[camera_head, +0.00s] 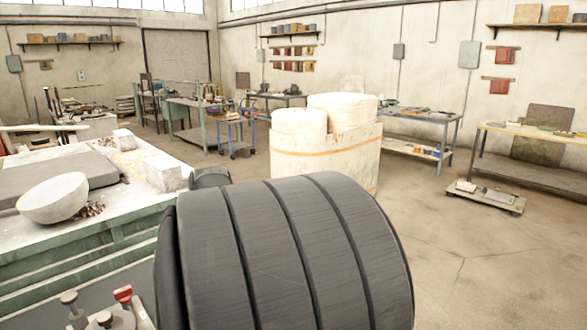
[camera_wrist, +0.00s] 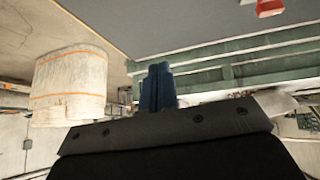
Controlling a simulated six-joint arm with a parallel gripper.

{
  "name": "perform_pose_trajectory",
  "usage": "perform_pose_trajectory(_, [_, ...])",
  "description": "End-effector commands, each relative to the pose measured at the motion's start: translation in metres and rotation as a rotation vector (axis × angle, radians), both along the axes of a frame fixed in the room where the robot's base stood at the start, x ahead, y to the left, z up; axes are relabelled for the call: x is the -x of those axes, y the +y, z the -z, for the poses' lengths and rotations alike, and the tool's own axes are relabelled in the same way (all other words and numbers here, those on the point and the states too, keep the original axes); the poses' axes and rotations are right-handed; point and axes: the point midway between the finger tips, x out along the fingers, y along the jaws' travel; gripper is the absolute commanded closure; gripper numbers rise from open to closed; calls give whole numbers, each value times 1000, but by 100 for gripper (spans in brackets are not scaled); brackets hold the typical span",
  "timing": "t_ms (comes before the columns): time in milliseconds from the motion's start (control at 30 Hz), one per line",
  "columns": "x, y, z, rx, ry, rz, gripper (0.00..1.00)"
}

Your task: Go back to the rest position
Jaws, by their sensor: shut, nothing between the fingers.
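My gripper (camera_wrist: 157,88) shows in the wrist view as two dark blue fingers pressed together, with nothing between them. It is in free air, apart from the green-framed bench behind it. In the head view my large dark ribbed arm part fills the lower middle, and I cannot make out the fingers there. A pale round bowl (camera_head: 53,198) rests tilted on the workbench (camera_head: 115,210) at the left, with small brown bits beside it. I cannot make out a ladle for certain in either view.
A pale block (camera_head: 163,173) stands near the bench's right edge. A red-topped part (camera_head: 122,293) is at the lower left; red also shows in the wrist view (camera_wrist: 270,7). Big pale containers (camera_head: 325,155) stand beyond my arm. Open floor (camera_head: 480,250) lies at the right.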

Motion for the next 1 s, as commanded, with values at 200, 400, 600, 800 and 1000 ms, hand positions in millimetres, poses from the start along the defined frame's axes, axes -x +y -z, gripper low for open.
perform_pose_trajectory(200, [-7, -44, 5, 83, -32, 21, 100])
perform_pose_trajectory(400, [-9, -77, 8, 151, -52, 31, 100])
perform_pose_trajectory(600, [-10, -96, 10, 192, -61, 34, 100])
perform_pose_trajectory(800, [-10, -100, 11, 200, -64, 36, 100])
perform_pose_trajectory(1000, [-10, -99, 11, 200, -63, 35, 100])
